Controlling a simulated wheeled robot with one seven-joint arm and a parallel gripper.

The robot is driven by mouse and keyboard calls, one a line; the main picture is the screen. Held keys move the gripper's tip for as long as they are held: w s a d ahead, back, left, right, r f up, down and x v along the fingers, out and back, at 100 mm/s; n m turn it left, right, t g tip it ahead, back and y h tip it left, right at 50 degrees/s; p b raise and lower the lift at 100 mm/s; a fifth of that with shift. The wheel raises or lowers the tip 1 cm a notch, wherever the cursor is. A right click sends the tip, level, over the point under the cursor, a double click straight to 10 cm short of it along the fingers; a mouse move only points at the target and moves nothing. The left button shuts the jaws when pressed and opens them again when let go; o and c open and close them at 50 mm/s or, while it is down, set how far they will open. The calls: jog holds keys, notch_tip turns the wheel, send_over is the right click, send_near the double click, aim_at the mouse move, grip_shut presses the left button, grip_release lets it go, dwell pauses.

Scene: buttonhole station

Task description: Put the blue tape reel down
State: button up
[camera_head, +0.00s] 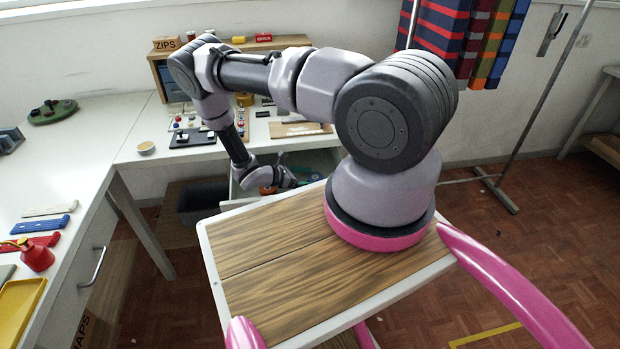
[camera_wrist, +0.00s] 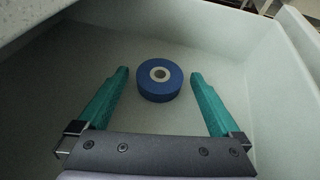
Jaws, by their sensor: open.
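The blue tape reel (camera_wrist: 160,84) lies flat on the floor of a pale open drawer, its white core with a dark hole facing up. My gripper (camera_wrist: 159,74) is open, with one teal finger on each side of the reel. Small gaps show between the fingers and the reel, so it is not clasped. In the head view my wrist reaches down into the drawer (camera_head: 234,192) under the far table, and my arm hides much of it.
The drawer walls (camera_wrist: 272,62) rise close around my gripper. A dark bin (camera_head: 203,203) stands on the floor left of the drawer. The white table (camera_head: 142,130) above holds a ZIPS box (camera_head: 166,43), a black tray (camera_head: 193,138) and small parts.

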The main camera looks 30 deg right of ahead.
jog(key=v, duration=1.2)
jog(key=shift+w+r, duration=0.15)
notch_tip(320, 180, up, 35)
jog(key=a+m+g+y, duration=0.1)
jog(key=a+m+y, duration=0.1)
jog(key=m+y, duration=0.9)
jog(key=s+r+m+t+y, duration=0.4)
jog(key=s+r+m+t, duration=0.4)
jog(key=s+r, duration=1.2)
notch_tip(320, 180, up, 4)
jog(key=m, duration=0.3)
